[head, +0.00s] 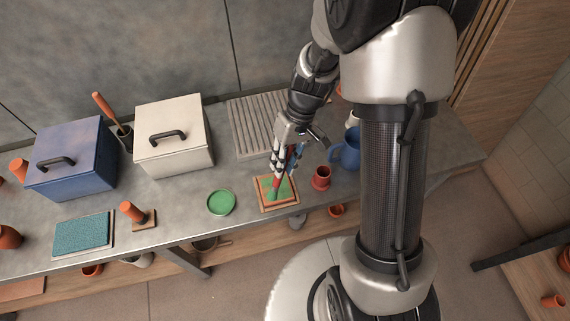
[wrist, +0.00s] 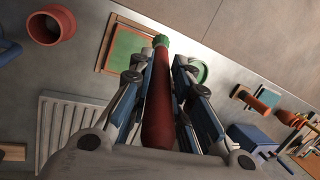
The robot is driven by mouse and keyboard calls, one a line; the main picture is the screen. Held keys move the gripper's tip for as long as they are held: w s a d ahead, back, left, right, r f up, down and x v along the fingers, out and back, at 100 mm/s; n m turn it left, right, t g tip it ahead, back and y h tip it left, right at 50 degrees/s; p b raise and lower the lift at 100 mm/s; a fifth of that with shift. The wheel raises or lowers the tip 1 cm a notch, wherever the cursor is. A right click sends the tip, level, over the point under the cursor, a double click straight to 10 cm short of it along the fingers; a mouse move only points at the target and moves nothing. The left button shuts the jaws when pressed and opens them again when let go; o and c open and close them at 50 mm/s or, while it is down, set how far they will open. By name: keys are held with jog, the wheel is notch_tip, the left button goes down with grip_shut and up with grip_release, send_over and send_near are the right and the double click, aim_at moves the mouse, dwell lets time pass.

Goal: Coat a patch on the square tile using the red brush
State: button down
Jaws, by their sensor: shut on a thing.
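My gripper (head: 277,170) is shut on the red brush (wrist: 158,108), which points down and away from my wrist. The brush tip (wrist: 161,41) is green. In the head view the red brush (head: 275,184) stands over the square tile (head: 264,184). The tile is terracotta at its edges, with a broad green patch over much of its face, and lies on a light wooden board. The tile also shows in the wrist view (wrist: 128,52), with the tip near its right edge. I cannot tell whether the tip touches the tile. A round dish of green glaze (head: 221,202) lies left of the tile.
A red cup (head: 321,178) and a blue jug (head: 346,152) stand close right of the tile. A ribbed grey board (head: 254,128) lies behind it. White (head: 173,137) and blue (head: 71,158) lidded boxes stand left. A stamp-like orange tool (head: 132,212) and teal pad (head: 83,234) lie front left.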

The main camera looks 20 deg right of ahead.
jog(key=shift+r+p, duration=1.05)
jog(key=shift+r, duration=0.7)
jog(key=shift+f, duration=0.15)
